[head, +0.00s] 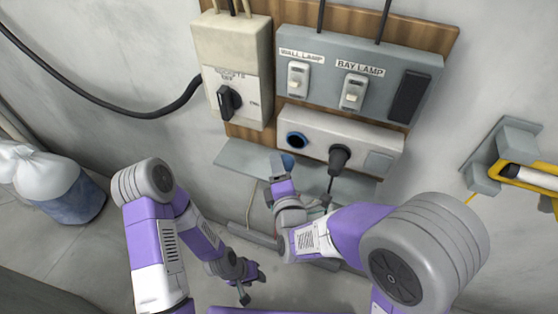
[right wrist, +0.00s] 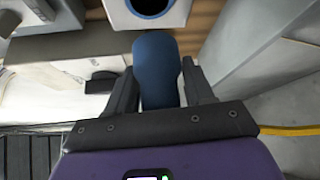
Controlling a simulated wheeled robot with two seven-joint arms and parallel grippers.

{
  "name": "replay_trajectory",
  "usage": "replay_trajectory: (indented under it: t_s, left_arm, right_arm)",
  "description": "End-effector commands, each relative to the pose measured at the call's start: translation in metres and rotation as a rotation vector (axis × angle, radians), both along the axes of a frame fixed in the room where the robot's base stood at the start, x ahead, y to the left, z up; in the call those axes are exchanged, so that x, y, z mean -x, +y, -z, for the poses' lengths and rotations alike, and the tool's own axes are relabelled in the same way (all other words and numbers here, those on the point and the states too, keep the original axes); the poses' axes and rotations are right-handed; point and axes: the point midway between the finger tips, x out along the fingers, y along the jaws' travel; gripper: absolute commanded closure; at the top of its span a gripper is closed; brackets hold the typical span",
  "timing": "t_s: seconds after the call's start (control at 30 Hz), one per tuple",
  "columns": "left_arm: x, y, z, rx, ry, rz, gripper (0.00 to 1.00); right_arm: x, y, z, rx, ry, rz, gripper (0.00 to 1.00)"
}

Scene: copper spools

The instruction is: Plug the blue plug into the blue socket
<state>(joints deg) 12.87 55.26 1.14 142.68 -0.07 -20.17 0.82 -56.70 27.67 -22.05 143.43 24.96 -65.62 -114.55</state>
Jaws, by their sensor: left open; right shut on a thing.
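The blue socket (head: 297,140) is a round dark hole with a blue rim on the left of a white socket box on the wall. My right gripper (head: 281,168) is shut on the blue plug (head: 288,161), just below that socket. In the right wrist view the blue plug (right wrist: 157,65) stands between my two fingers, pointing toward the blue socket (right wrist: 150,6), with a gap between them. The cable end of the plug is hidden. My left gripper (head: 252,283) is open and empty, low near the floor.
A black plug (head: 339,157) sits in the socket box (head: 362,143) to the right of the blue socket. A grey shelf (head: 240,163) juts out below the box. A switch panel (head: 330,68) and a box with a rotary knob (head: 230,100) are above and left.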

Motion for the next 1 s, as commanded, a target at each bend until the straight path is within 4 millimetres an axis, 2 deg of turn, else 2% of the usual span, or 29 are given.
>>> replay_trajectory:
  t_s: [0.37,1.0]
  left_arm:
    - [0.000,0.000,0.001,0.000,0.001,0.000,0.57]
    - [0.000,0.000,0.009,0.000,0.000,0.000,0.57]
  right_arm:
    - [-0.003,-0.001,0.000,-0.002,0.000,0.003,0.75]
    - [-0.051,-0.017,0.000,-0.001,0.001,0.004,0.75]
